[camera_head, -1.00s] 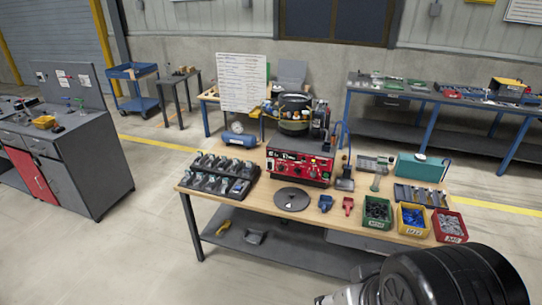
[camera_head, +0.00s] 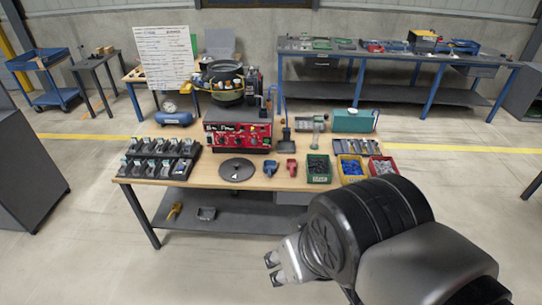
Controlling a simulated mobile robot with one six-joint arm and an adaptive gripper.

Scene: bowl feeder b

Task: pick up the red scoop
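The red scoop (camera_head: 291,168) lies on the wooden top of the workbench (camera_head: 215,178), close to its front edge. A blue scoop (camera_head: 270,168) lies just left of it, and a green bin (camera_head: 318,178) stands just right of it. My gripper (camera_head: 271,270) is at the lower middle of the view, in front of the bench and well apart from the red scoop. Its two fingertips point left with a gap between them, and nothing shows in it.
A round dark plate (camera_head: 237,170) lies left of the scoops. The red control box (camera_head: 238,137) with the bowl feeder (camera_head: 225,88) stands behind. The floor before the bench is clear.

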